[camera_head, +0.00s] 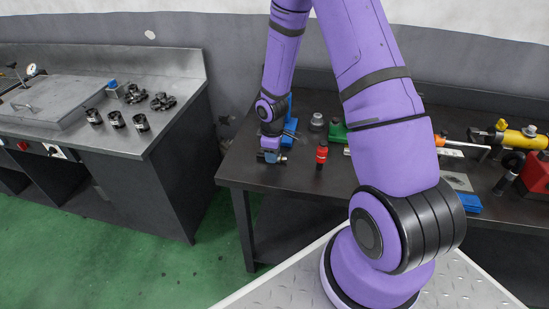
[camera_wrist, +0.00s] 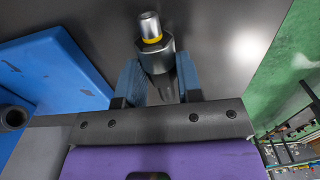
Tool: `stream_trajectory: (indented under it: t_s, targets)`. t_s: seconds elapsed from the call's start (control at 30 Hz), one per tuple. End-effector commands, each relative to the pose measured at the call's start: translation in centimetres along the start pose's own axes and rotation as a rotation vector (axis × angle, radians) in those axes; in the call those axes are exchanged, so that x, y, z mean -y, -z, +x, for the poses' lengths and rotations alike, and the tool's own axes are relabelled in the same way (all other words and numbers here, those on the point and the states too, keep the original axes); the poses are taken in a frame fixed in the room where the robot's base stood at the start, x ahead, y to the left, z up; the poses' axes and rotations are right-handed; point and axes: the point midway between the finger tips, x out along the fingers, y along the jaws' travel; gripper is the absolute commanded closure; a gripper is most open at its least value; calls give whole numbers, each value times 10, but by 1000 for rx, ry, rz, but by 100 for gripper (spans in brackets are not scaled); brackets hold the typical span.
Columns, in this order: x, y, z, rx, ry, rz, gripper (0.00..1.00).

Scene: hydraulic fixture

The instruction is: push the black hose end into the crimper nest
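In the wrist view, a silver metal fitting (camera_wrist: 157,58) with a yellow ring and a round tip lies between the two blue fingers of my gripper (camera_wrist: 158,85). The fingers appear closed on its dark rear part. I cannot tell whether this is the black hose end; no black hose shows clearly. In the head view, my gripper (camera_head: 270,157) is low over the front left of the dark bench, with a small metal end sticking out to its right. A blue block (camera_head: 288,135) stands just behind it, and shows large at left in the wrist view (camera_wrist: 55,70). I cannot make out the crimper nest.
On the dark bench (camera_head: 240,172), a red and black bottle (camera_head: 321,154) stands right of my gripper. A grey round part (camera_head: 317,121) is behind it, and a yellow tool (camera_head: 520,138) is far right. A left bench (camera_head: 150,60) holds several black fittings. My arm hides the bench's middle.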

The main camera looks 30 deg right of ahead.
Motion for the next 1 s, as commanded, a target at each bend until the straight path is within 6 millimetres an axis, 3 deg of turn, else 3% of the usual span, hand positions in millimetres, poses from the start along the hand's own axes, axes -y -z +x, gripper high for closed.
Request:
stream_trajectory:
  t_s: [1.0]
  targets:
    - [0,0,-8,0,0,0,92]
